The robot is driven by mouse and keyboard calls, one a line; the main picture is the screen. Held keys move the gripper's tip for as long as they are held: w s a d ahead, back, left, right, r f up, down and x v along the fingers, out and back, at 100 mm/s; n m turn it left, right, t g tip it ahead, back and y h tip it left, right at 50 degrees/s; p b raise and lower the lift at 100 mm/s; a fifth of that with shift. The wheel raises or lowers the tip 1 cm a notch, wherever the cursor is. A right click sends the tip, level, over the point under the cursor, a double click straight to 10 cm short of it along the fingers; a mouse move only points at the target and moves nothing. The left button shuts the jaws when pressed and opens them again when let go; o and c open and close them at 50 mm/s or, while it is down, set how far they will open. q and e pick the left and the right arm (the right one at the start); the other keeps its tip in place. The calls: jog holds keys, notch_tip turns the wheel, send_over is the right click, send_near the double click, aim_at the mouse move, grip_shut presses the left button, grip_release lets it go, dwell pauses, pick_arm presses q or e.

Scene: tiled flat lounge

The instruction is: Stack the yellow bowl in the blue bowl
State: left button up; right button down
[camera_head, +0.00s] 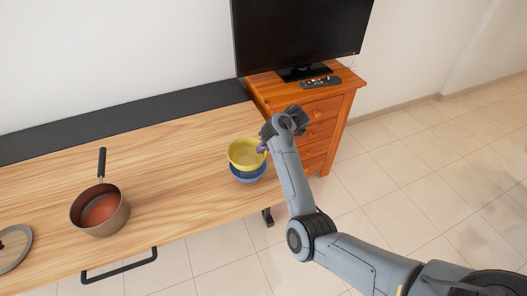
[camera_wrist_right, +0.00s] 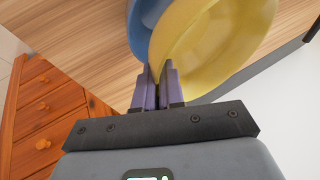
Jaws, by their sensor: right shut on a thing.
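The yellow bowl (camera_head: 246,153) is above the blue bowl (camera_head: 248,174) near the right end of the wooden table. The yellow bowl sits over the blue one; whether it rests inside it or hangs just above, I cannot tell. My right gripper (camera_head: 263,148) is shut on the yellow bowl's rim at its right side. In the right wrist view the fingers (camera_wrist_right: 158,84) pinch the edge of the yellow bowl (camera_wrist_right: 205,45), with the blue bowl (camera_wrist_right: 145,22) partly hidden behind it. My left gripper is not in view.
A copper pan (camera_head: 100,210) with a black handle stands on the table (camera_head: 180,170) left of the bowls. A round lid or plate (camera_head: 14,245) is at the far left. A wooden cabinet (camera_head: 322,108) with a television (camera_head: 300,35) and remote stands to the right. The table between pan and bowls is clear.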

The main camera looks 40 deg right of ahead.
jog(key=shift+f, duration=0.55)
jog(key=c, duration=1.2)
grip_release()
jog(key=shift+c, duration=0.2)
jog(key=shift+r, duration=0.1)
